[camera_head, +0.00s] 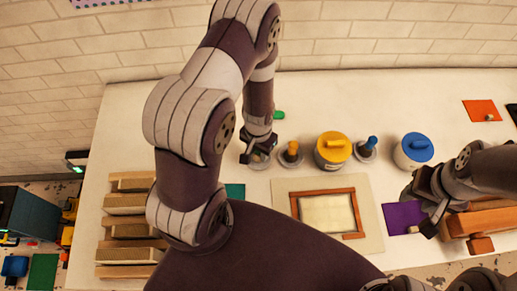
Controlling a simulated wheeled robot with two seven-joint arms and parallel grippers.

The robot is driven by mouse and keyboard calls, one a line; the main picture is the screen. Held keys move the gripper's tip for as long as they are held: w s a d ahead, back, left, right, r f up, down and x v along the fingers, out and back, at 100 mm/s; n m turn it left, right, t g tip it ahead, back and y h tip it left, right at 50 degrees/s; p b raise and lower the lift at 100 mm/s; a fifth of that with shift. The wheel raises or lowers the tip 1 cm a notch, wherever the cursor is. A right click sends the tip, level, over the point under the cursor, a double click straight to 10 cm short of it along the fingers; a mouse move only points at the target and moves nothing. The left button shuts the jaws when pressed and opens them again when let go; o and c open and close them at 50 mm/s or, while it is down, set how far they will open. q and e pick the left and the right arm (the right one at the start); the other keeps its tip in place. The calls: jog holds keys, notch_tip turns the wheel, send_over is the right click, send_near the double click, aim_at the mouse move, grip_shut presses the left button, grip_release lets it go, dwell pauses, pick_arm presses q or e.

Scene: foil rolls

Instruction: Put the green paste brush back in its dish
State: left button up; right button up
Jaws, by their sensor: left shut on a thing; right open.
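My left gripper (257,150) points down just above a small pale dish (260,161), left of the orange brush. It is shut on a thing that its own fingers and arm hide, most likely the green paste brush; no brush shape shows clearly. Whether that thing touches the dish cannot be told. A green piece (279,115) shows just behind the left forearm; most of it is hidden. My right gripper (421,208) is open over the right side of the table, beside a purple card (402,218), holding nothing that I can see.
An orange brush (292,150) and a blue brush (371,143) stand in dishes. A yellow-lidded pot (333,150) and a blue-lidded pot (413,151) stand beside them. A wooden frame (294,207) lies on a board in front. Wooden racks (125,228) stand left, wooden blocks (490,223) right.

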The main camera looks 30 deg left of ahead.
pick_arm(q)
jog(key=shift+f+b, duration=0.3)
jog(key=shift+f, duration=0.1)
dwell(0.4)
jog(key=o, duration=1.6)
jog(key=shift+r, duration=0.1)
notch_tip(320, 180, up, 9)
jog(key=p, duration=0.8)
